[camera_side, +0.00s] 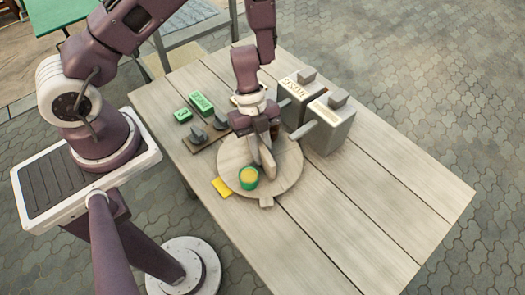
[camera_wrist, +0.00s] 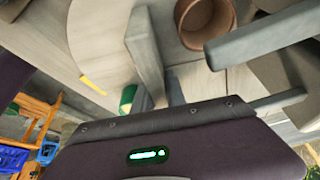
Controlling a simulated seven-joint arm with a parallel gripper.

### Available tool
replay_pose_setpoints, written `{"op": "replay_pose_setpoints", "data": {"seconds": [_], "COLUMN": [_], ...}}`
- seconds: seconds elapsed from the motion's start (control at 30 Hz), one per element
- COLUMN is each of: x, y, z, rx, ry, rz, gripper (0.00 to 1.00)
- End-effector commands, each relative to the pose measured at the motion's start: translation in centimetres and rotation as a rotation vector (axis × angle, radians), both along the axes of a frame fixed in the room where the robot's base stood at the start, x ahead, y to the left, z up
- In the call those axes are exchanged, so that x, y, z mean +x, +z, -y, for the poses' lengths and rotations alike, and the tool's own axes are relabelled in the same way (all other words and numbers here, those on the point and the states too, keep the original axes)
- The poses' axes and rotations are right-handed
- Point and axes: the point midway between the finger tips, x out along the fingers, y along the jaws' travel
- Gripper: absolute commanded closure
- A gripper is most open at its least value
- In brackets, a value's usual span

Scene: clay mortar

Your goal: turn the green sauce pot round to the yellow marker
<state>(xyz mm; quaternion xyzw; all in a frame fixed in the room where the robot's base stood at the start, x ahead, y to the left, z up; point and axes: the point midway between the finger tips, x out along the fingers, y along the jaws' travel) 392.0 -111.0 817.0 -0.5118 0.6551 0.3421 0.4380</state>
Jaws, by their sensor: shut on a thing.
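The green sauce pot (camera_side: 248,178), with a yellow top, stands on the round wooden turntable (camera_side: 289,178) near its front-left rim. It also shows in the wrist view (camera_wrist: 127,97), partly cut off by my gripper body. The yellow marker (camera_side: 222,187) lies on the table just outside the rim, left of the pot and apart from it; it shows in the wrist view (camera_wrist: 93,84). My gripper (camera_side: 260,150) points down over the turntable's middle, behind the pot, shut on what looks like the turntable's upright grip. The exact contact is hidden.
Two grey dispensers (camera_side: 328,132) with levers stand behind and right of the turntable. A brown cup (camera_wrist: 197,22) is close behind my gripper. Green blocks (camera_side: 201,103) and dark grey pieces (camera_side: 220,121) lie at the back left. The table's right half is clear.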

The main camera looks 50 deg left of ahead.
Motion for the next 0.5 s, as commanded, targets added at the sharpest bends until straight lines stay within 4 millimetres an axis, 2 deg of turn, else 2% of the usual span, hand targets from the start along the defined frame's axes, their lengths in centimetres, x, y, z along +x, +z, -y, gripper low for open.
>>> {"op": "replay_pose_setpoints", "data": {"seconds": [0.5], "x": [-0.17], "y": [-0.07], "z": [-0.14], "rx": [0.003], "ry": [-0.257], "rz": [0.003], "gripper": [1.00]}}
